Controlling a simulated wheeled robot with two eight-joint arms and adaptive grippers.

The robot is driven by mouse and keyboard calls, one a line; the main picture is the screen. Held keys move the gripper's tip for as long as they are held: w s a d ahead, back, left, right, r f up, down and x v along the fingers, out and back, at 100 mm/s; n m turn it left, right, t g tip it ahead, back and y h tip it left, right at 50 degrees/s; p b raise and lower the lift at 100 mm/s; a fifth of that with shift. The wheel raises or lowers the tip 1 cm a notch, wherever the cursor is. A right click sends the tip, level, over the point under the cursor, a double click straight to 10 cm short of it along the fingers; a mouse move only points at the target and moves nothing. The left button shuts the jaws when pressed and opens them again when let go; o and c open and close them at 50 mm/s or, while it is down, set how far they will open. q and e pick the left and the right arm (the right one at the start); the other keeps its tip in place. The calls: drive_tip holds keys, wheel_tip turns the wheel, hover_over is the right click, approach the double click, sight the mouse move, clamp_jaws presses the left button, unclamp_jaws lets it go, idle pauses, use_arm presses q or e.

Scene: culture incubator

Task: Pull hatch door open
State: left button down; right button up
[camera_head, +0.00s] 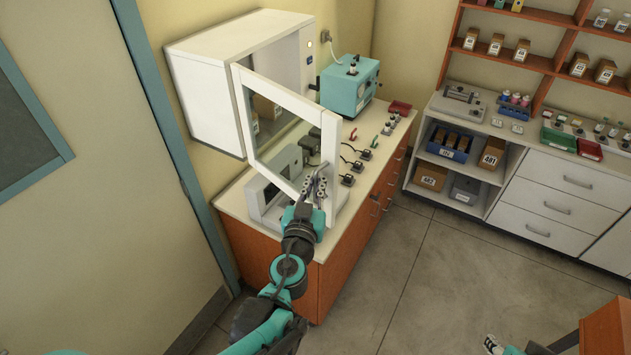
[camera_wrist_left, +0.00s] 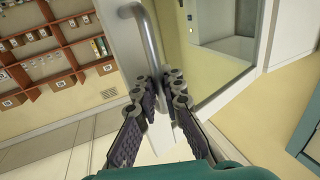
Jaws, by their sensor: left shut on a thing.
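The hatch door (camera_head: 328,150) is a white frame with a glass pane, part of the white incubator cabinet (camera_head: 205,100) on the wall. It stands swung open, away from the cabinet front. My left gripper (camera_head: 314,188) is at the door's lower right edge, shut on the curved metal door handle. In the left wrist view the handle (camera_wrist_left: 147,35) runs down between the fingers of my left gripper (camera_wrist_left: 164,88), and the door's white frame and glass (camera_wrist_left: 205,75) lie right behind it.
Below the door is a counter (camera_head: 235,200) with orange fronts, holding a teal device (camera_head: 349,87), a white instrument and several small black items. White drawers (camera_head: 560,185) and orange shelves (camera_head: 535,62) stand at right. The grey floor (camera_head: 430,270) between is clear.

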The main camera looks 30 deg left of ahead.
use_arm(q)
drive_tip(key=c, duration=1.6)
unclamp_jaws()
drive_tip(key=shift+d, duration=0.15)
use_arm(e)
drive_tip(key=shift+d, duration=0.1)
